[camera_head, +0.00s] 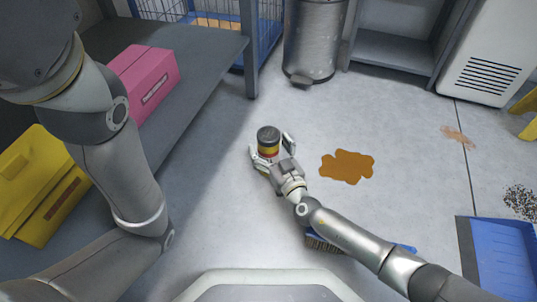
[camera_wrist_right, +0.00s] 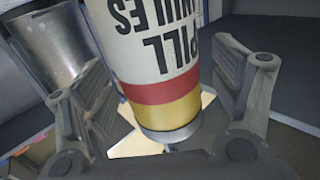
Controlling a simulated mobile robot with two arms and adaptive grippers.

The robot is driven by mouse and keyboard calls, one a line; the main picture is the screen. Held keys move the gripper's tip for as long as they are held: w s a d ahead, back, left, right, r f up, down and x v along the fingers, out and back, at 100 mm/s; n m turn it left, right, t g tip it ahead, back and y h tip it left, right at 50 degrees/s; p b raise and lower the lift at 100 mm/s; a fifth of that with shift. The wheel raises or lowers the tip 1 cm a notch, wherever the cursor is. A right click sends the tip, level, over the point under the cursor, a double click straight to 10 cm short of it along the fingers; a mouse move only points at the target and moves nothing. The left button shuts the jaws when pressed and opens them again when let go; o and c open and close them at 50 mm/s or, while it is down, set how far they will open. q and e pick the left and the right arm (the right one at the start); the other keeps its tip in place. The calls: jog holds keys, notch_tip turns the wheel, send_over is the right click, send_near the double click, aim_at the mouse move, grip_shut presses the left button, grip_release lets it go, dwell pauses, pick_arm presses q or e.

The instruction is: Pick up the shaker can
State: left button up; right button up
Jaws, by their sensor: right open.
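The shaker can (camera_head: 268,136) stands on the grey floor left of the brown spill (camera_head: 347,166). It has a dark top and red and yellow bands. My right gripper (camera_head: 270,149) is open, with one finger on each side of the can. In the right wrist view the can (camera_wrist_right: 155,60) fills the space between the fingers, its black lettering upside down. A gap shows beside the right finger; contact at the left finger cannot be told. My left arm crosses the left side of the head view, but its gripper is not visible.
A blue-backed brush (camera_head: 325,244) lies under my right forearm, and a blue dustpan (camera_head: 500,255) lies lower right. A metal bin (camera_head: 313,40) stands behind. A grey shelf (camera_head: 205,75) at left holds pink (camera_head: 150,75) and yellow (camera_head: 45,185) boxes. Dark granules (camera_head: 520,201) lie far right.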

jog(key=shift+w+a, duration=0.2)
jog(key=shift+w, duration=0.2)
jog(key=shift+c, duration=0.2)
jog(key=c, duration=1.2)
jog(key=shift+r, duration=0.1)
jog(key=shift+c, duration=1)
